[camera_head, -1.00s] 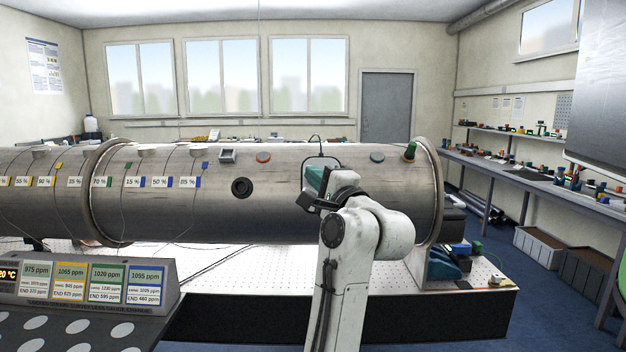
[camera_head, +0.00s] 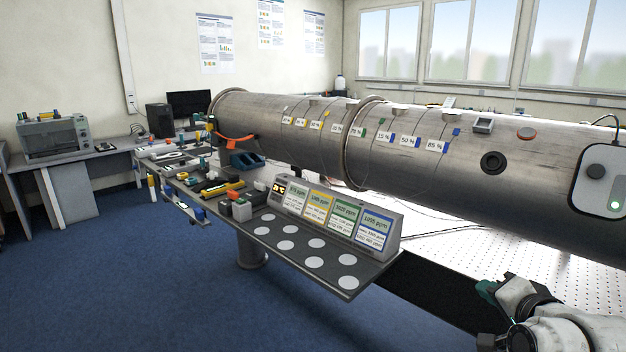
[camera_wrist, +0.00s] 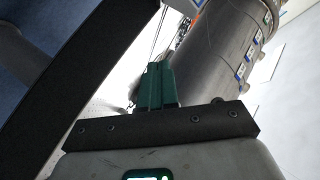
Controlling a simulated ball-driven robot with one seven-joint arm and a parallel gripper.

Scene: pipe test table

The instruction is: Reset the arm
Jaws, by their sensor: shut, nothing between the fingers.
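My gripper (camera_wrist: 157,85) shows in the wrist view as two green fingers close together on a dark bar. It is shut and nothing shows between the fingers. In the head view my arm is at the lower right corner, with a green part of the gripper (camera_head: 487,290) just in sight. It is in front of the big grey pipe (camera_head: 280,135) and apart from it. The pipe also shows in the wrist view (camera_wrist: 215,55), beyond the fingers.
A dark shelf with white round spots (camera_head: 262,231) and a sloped display panel (camera_head: 335,215) stand in front of the pipe. A white perforated table (camera_head: 540,262) lies under the pipe. A grey device (camera_head: 603,180) sits on the pipe at the right. Blue floor (camera_head: 130,290) is open at left.

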